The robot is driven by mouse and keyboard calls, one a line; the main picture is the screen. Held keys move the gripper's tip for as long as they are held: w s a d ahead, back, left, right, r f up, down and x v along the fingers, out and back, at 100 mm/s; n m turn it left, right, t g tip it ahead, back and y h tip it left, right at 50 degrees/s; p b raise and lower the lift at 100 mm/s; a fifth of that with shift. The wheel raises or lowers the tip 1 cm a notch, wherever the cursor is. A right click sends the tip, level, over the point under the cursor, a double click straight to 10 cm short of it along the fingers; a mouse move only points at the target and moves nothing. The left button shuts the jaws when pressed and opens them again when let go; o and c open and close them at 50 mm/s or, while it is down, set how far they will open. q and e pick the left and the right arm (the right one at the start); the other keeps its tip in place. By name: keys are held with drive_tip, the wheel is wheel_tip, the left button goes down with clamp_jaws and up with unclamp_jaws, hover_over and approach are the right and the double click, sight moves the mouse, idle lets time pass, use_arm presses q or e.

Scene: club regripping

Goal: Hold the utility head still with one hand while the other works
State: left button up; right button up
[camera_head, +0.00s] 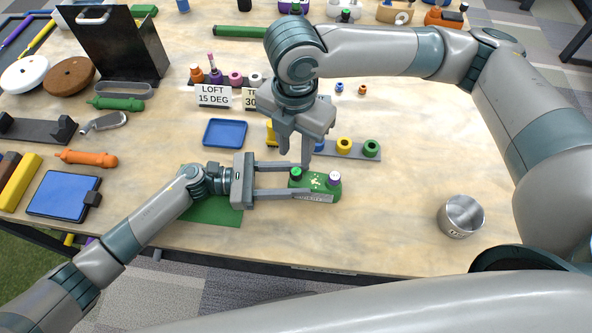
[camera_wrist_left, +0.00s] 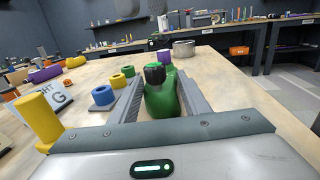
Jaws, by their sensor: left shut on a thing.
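The utility head (camera_head: 320,185) is a green block with white marks on top, one purple-and-white cap and one black-and-green cap. It lies near the table's front edge. My left gripper (camera_head: 301,180) is shut on it, with a finger along each long side. In the left wrist view the green head (camera_wrist_left: 161,100) sits between the fingers, the black cap nearer and the purple one behind. My right gripper (camera_head: 295,159) points down just above the head, near the black-and-green cap. Its fingers look apart, with nothing visible between them.
A rack with yellow and green rings (camera_head: 344,145) lies just behind the head. A metal cup (camera_head: 461,215) stands at the right. A blue tray (camera_head: 225,133) and a loft sign (camera_head: 213,97) are behind left. A green mat (camera_head: 213,211) lies under my left arm. The table between head and cup is clear.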

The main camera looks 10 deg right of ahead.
sight(296, 173)
drive_tip(key=shift+s+a+r+n+t+h, duration=0.4)
drive_tip(key=shift+s+a+r+t, duration=0.1)
drive_tip(key=shift+s+t, duration=0.2)
drive_tip(key=shift+s+a+r+n+t+h, duration=0.35)
drive_tip(key=shift+s+a+r+t+h, duration=0.15)
drive_tip(key=shift+s, duration=0.3)
drive_tip(key=shift+s+a+r+n+t+h, duration=0.35)
drive_tip(key=shift+s+r+t, duration=0.1)
drive_tip(key=shift+s+t, duration=0.3)
drive_tip(key=shift+f, duration=0.15)
drive_tip(key=shift+x, duration=5.9)
drive_tip(key=c, duration=0.6)
